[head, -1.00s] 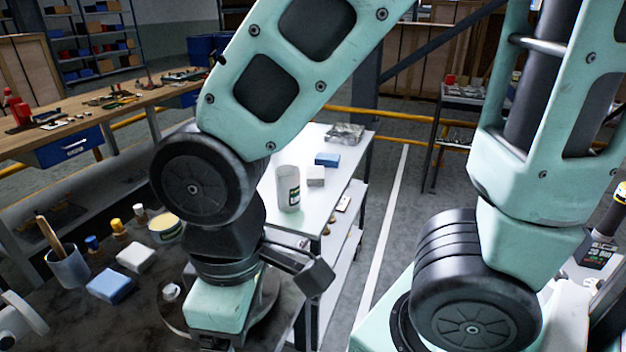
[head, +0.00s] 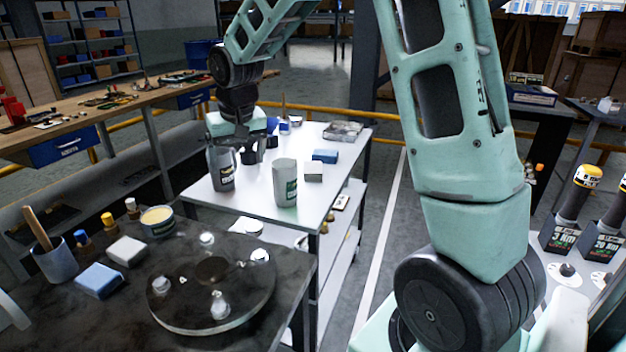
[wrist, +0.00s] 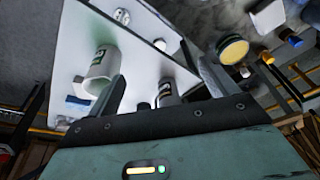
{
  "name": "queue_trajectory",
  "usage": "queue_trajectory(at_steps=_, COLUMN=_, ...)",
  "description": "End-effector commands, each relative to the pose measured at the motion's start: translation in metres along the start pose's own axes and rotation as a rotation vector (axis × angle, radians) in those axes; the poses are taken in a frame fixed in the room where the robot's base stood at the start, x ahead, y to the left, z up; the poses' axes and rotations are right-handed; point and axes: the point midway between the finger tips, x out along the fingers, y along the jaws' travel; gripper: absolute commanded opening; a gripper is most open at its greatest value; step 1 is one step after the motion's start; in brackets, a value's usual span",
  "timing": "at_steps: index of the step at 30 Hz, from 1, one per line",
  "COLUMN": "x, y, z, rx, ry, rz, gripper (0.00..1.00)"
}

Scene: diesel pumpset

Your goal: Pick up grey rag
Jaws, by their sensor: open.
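A small grey folded block (head: 314,172) lies on the white cart top, in front of a blue block (head: 325,156); it looks like the grey rag. A similar pale grey-white block (head: 126,251) lies on the dark bench beside another blue block (head: 98,280); I cannot tell for sure which is the rag. My gripper (head: 243,146) is above the left part of the cart, left of the grey block and close to the cans. In the wrist view my gripper (wrist: 163,80) has its fingers apart with nothing held.
A pale can (head: 285,184) and a darker can (head: 222,168) stand on the white cart (head: 253,199). A grey tray (head: 343,131) lies at its back right. The dark bench in front holds a round turntable (head: 211,285), a cup and bottles. The aisle right of the cart is clear.

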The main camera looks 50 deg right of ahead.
Motion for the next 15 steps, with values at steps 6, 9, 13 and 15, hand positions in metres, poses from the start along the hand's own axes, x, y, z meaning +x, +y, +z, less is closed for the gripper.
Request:
queue_trajectory(at_steps=6, x=0.034, y=0.176, z=-0.081, rx=0.358, ry=0.101, rz=0.131, gripper=0.85)
queue_trajectory(at_steps=9, x=0.037, y=0.223, z=-0.091, rx=0.439, ry=0.126, rz=0.168, gripper=0.85)
queue_trajectory(at_steps=13, x=0.040, y=0.249, z=-0.095, rx=0.484, ry=0.138, rz=0.189, gripper=0.85)
queue_trajectory(at_steps=15, x=0.046, y=0.253, z=-0.096, rx=0.487, ry=0.138, rz=0.192, gripper=0.85)
